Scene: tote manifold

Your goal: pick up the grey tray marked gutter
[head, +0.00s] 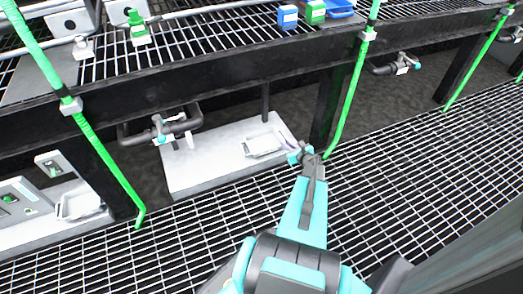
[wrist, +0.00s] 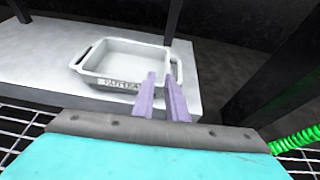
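A pale grey tray (head: 263,153) with handles at its ends sits on a white slab under the bench, left of my gripper (head: 287,142). In the wrist view the tray (wrist: 96,75) looks empty, and a label on its near wall (wrist: 120,84) reads roughly "GUTTER", though blurred. My gripper (wrist: 160,77) has two purple fingers with a narrow gap between them. They overlap the tray's near right part in the picture, and I cannot tell whether they touch it. Nothing is seen held between them.
The white slab (head: 205,171) lies beneath a dark bench beam (head: 200,88). A dark post (head: 327,108) and green hose (head: 348,100) stand close right of my gripper. A valve pipe (head: 165,128) hangs left. Another pale tray (head: 80,205) is at far left.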

